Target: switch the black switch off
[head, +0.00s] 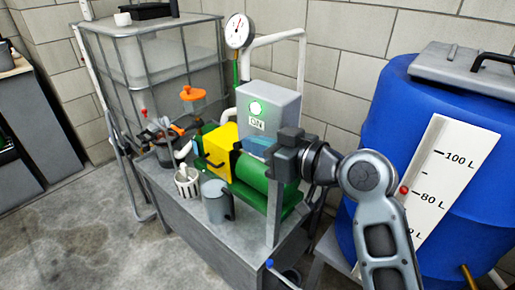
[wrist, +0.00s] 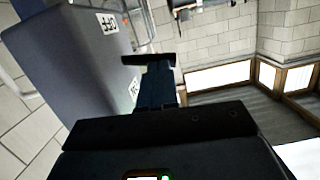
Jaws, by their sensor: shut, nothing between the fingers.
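In the wrist view the box (wrist: 65,60) fills the left side, with an "OFF" label (wrist: 107,22) and a partly hidden label lower down. A dark bar that looks like the black switch (wrist: 147,59) shows between the labels, just beyond my fingertips. I cannot tell whether they touch. My gripper (head: 252,147) is shut and empty in front of the box's lower part. It also shows in the wrist view (wrist: 156,72). The switch is hidden in the head view.
A green motor (head: 255,185) and a yellow guard (head: 221,151) lie below and beside my gripper. A pressure gauge (head: 238,31) stands behind the box. A blue barrel (head: 372,125) is on the right, close to my arm. Open floor (head: 75,235) shows at lower left.

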